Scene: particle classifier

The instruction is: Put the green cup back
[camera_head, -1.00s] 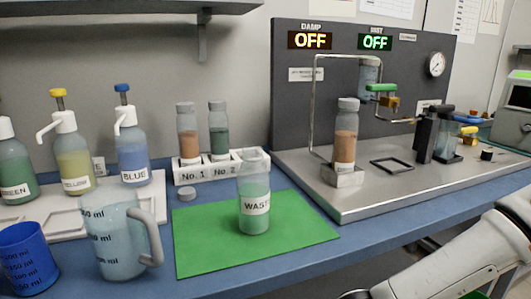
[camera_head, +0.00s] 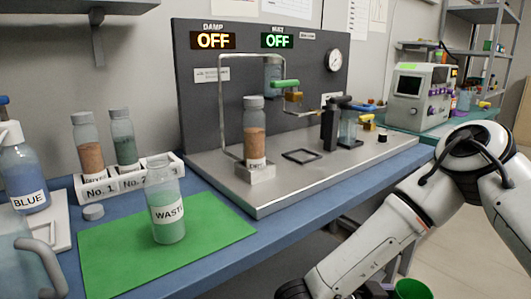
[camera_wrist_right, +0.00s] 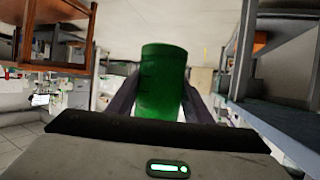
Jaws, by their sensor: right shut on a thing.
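The green cup (camera_wrist_right: 163,85) stands out in the middle of the right wrist view, between the two dark fingers of my right gripper (camera_wrist_right: 160,103). My right gripper is shut on it. The cup's rim also shows at the bottom edge of the head view (camera_head: 413,289), low beside my right arm and in front of the blue bench. The rest of the cup and the fingertips are cut off or hidden there. My left gripper is not in view.
A WASTE bottle (camera_head: 168,213) stands on a green mat (camera_head: 105,255) on the blue bench (camera_head: 295,222). A rack (camera_head: 100,187) holds two bottles. A metal apparatus base (camera_head: 235,190) bears a bottle. A clear jug (camera_head: 35,272) is at the left. Floor is open at right.

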